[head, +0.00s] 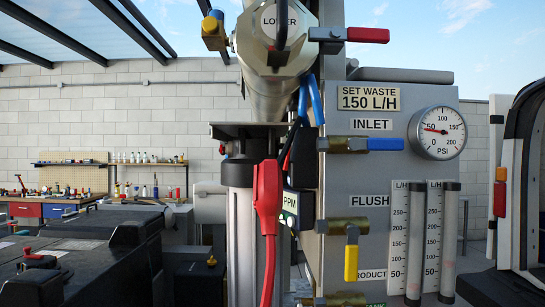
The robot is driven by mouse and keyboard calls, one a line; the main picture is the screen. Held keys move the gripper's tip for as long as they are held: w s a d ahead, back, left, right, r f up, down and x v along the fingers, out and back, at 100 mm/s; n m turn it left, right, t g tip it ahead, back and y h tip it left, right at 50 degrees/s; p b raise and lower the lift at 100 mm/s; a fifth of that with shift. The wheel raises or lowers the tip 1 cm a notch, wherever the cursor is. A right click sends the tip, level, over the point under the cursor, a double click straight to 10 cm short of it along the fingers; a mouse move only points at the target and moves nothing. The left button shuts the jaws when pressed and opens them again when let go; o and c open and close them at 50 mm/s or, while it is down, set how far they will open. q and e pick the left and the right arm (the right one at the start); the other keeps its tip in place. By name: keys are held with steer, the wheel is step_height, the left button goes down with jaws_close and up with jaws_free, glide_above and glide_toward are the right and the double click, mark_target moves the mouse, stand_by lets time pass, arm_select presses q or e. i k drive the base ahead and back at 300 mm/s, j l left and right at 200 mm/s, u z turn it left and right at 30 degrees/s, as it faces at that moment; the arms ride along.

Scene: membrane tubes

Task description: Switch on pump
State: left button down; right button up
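I cannot make out a pump or a pump switch for certain in the head view. The grey panel (372,192) at centre right carries valves and gauges. Its blue-handled inlet valve (384,144) has the handle level. Its yellow-handled flush valve (351,262) has the handle hanging down. A pressure gauge (437,133) sits at the upper right, its needle left of centre. A red clamp-like part (267,188) with a red cable hangs in front of a dark-capped vertical housing (239,210). Neither of my grippers is in view.
A metal membrane tube (278,85) labelled "LOWER" projects at upper centre, with a red-handled valve (365,35) beside it. Two clear flow tubes (448,240) stand at lower right. Dark bulky equipment (95,255) fills the lower left. An open vehicle door (508,205) is at far right.

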mark_target(285, 168)
steer(key=k+j+z, duration=0.1)
steer(key=j+z, duration=0.25)
steer(key=j, duration=0.95)
steer(key=k+j+z, duration=0.1)
steer(key=j, duration=0.65)
steer(key=k+j+z, duration=0.1)
steer(key=j, duration=0.6)
